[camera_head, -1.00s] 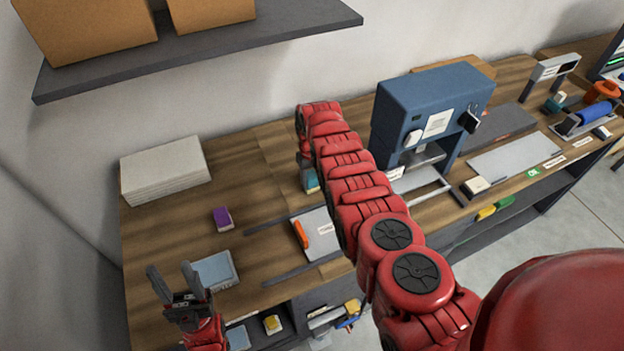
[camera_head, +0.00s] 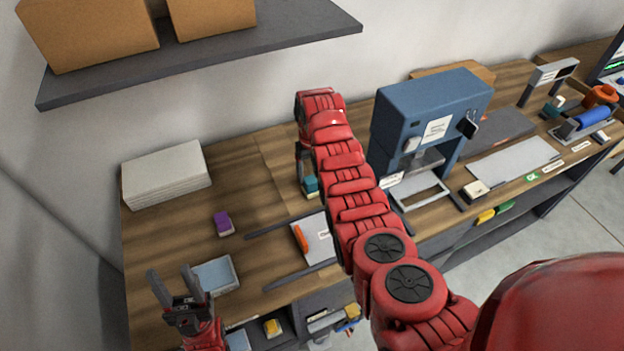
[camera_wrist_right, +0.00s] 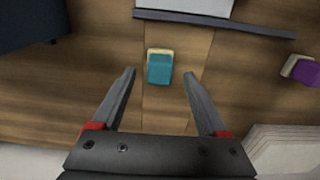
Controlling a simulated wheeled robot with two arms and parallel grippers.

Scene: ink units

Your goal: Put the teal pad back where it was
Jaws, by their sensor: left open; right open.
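The teal pad (camera_wrist_right: 160,68) stands on the wooden table in the right wrist view, with a pale yellow edge showing along one side. In the head view the teal pad (camera_head: 311,184) is partly hidden by my right arm. My right gripper (camera_wrist_right: 158,80) is open, and the pad lies just beyond and between its fingertips, with no contact visible. In the head view my right gripper is mostly hidden behind the arm. My left gripper (camera_head: 172,276) is open and empty at the lower left, near a light blue tray (camera_head: 214,275).
A purple pad (camera_head: 223,223) stands left of the teal one. A white stack (camera_head: 165,173) is at the back left. A blue press (camera_head: 430,110) stands right of my right arm. A grey plate with an orange item (camera_head: 301,237) lies in front. A shelf (camera_head: 200,53) holding boxes hangs above.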

